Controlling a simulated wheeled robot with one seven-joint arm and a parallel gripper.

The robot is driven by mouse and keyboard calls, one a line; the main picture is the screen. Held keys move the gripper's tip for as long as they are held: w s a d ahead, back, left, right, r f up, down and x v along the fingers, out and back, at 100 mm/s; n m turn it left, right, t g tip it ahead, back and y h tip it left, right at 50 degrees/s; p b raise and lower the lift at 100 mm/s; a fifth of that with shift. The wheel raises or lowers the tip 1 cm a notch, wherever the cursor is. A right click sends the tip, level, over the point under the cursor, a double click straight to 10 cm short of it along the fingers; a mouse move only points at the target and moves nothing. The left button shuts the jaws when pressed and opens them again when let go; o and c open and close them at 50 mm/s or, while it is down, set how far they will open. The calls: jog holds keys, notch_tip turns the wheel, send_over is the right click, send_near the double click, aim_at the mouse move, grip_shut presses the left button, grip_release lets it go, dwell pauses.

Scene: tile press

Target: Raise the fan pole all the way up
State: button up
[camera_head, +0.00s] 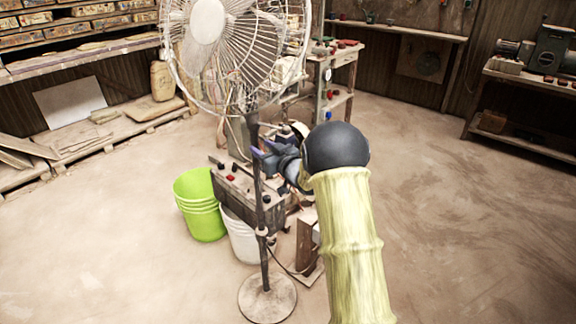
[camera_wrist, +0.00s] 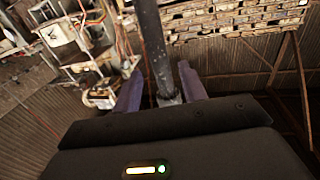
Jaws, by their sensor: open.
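The standing fan (camera_head: 205,22) has a round wire cage, a dark upright pole (camera_head: 264,262) and a round base (camera_head: 267,298) on the floor. A light collar (camera_head: 262,231) sits low on the pole. My gripper (camera_head: 261,148) is at the upper part of the pole, below the fan cage. In the wrist view the grey pole (camera_wrist: 151,40) runs between the two purple fingers of my gripper (camera_wrist: 160,90). The fingers stand apart on either side of it; I cannot tell whether either touches the pole.
A green bucket (camera_head: 200,205) and a white bucket (camera_head: 240,238) stand left of the pole. A workbench (camera_head: 240,195) stands close behind it. A shelf of stacked tiles (camera_head: 75,28) is at the back left. The floor on the right is clear.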

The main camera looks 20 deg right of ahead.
jog(key=v, duration=1.2)
jog(key=shift+s+d, duration=0.2)
jog(key=shift+s, duration=0.1)
jog(key=shift+r, duration=0.1)
jog(key=s+a+f+m+g+h, duration=0.1)
jog(key=s+f+m+g+h, duration=0.15)
jog(key=s+g, duration=0.45)
jog(key=s+a+f+m+g+h, duration=0.1)
jog(key=s+a+f+g+h, duration=0.15)
jog(key=s, duration=0.95)
jog(key=s+a+f+m+g+h, duration=0.1)
jog(key=s+f+m+g+h, duration=0.2)
jog(key=s, duration=0.6)
notch_tip(320, 180, up, 23)
jog(key=n+g+p, duration=0.1)
jog(key=p, duration=2.2)
jog(key=shift+s+p, duration=0.3)
jog(key=shift+s, duration=0.15)
jog(key=shift+n, duration=0.25)
